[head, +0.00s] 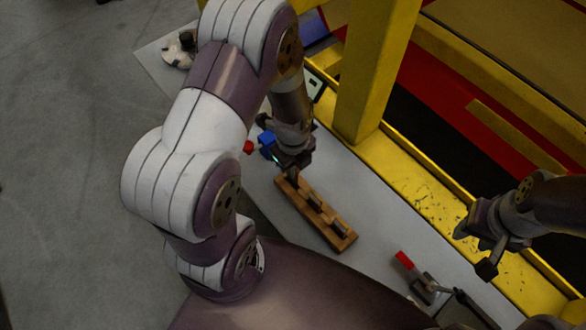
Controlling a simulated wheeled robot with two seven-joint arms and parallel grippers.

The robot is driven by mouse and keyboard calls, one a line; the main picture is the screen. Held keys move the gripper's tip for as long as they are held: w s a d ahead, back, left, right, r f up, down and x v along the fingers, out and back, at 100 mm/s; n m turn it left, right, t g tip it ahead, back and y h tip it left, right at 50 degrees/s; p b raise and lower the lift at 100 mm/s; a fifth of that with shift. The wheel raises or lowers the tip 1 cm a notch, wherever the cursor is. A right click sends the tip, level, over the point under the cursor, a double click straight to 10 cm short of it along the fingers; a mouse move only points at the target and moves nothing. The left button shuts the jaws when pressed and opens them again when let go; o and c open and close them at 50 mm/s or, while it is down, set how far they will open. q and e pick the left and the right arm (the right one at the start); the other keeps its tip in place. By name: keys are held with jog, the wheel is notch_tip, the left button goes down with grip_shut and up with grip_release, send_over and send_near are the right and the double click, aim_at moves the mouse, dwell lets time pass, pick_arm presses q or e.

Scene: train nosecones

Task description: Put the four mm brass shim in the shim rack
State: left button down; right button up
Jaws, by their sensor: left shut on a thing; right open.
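The wooden shim rack (335,232) lies on the grey tabletop, running from upper left to lower right. Several small upright pieces stand along it. My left gripper (291,176) is over the rack's upper left end, pointing down. It is shut on a small piece, apparently the brass shim, which is mostly hidden by the fingers. I cannot tell whether this piece touches the rack. My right gripper (475,252) is open and empty at the right, well away from the rack.
A red-handled clamp (405,261) is on the table at the lower right. A blue object (266,141) and a red knob (248,147) are beside my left gripper. A yellow post (377,75) and frame border the table. A white-and-dark item (178,50) is at the far left.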

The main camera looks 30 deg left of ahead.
pick_arm(q)
jog(key=shift+s+d+f, duration=0.15)
jog(key=shift+s+f, duration=0.65)
jog(key=shift+f, duration=0.25)
jog(key=shift+w+f, duration=0.25)
jog(key=shift+w, duration=0.25)
jog(key=c, duration=1.4)
grip_release()
jog(key=shift+o, duration=0.8)
jog(key=shift+s+r, duration=0.2)
jog(key=shift+r, duration=0.1)
jog(key=s+d+r+n, duration=0.1)
jog(key=s+r+n, duration=0.1)
jog(key=r+n, duration=0.5)
jog(key=s+d+r+n+t+b, duration=0.1)
jog(key=r+n, duration=0.6)
jog(key=n, duration=0.8)
jog(key=shift+s+r, duration=0.3)
jog(key=shift+s, duration=0.15)
pick_arm(e)
jog(key=shift+s+f, duration=0.25)
jog(key=shift+f, duration=0.2)
